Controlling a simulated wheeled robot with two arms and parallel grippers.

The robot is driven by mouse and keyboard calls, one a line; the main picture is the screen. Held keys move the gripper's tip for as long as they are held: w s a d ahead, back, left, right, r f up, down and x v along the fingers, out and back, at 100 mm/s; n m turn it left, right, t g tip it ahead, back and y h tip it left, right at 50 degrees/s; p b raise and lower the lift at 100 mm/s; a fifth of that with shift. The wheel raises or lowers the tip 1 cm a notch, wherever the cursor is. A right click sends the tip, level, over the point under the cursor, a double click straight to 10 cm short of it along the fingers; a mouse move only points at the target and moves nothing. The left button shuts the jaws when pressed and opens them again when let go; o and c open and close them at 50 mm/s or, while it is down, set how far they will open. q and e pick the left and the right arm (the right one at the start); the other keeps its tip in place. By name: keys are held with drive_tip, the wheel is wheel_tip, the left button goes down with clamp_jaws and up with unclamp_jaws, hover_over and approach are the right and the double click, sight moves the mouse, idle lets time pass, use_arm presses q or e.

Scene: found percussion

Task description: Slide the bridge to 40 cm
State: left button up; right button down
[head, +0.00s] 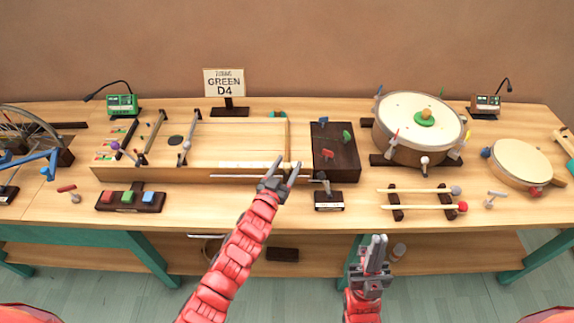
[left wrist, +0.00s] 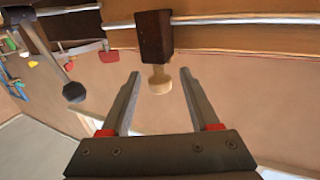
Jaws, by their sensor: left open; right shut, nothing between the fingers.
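The long wooden string box (head: 150,176) lies at the left middle of the table in the head view. A thin wooden bar, apparently the bridge (head: 287,135), crosses its right part. My left gripper (head: 286,164) is open at the bar's front end and covers part of it. In the left wrist view, a dark brown block (left wrist: 154,36) sits on a metal rod (left wrist: 230,19), with a pale wooden knob (left wrist: 159,82) between my open fingertips, not clasped. No scale marks are readable. My right gripper (head: 379,241) is shut and empty in front of the table.
A sign reading GREEN D4 (head: 224,83) stands behind the box. A dark block with coloured pegs (head: 335,162) is close right of my left gripper, with a small dark stand (head: 328,198) before it. Drums (head: 405,145) and mallets (head: 425,208) lie farther right.

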use_arm(q)
drive_tip(key=shift+c, duration=0.2)
clamp_jaws()
idle(1.1)
